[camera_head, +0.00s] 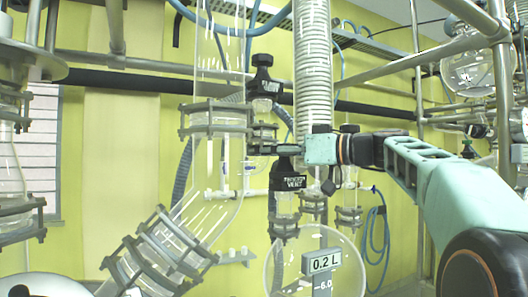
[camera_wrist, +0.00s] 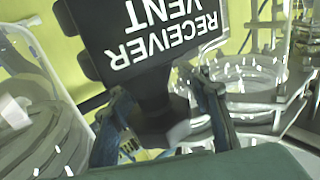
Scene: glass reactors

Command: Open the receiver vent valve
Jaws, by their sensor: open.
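My gripper (camera_head: 274,149) comes in from the right, level with the top of the valve. In the wrist view my gripper (camera_wrist: 165,98) is open, with one finger on each side of the narrower part. I cannot tell whether either finger touches it. The fingers hide part of the valve top in the head view.
A second black-handled valve (camera_head: 263,70) stands just above and left. A clamped glass pipe (camera_head: 212,160) is close on the left, and a ribbed column (camera_head: 312,70) rises behind. A round receiver flask (camera_head: 283,262) marked 0.2 L hangs below. Metal rails (camera_head: 415,62) cross at right.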

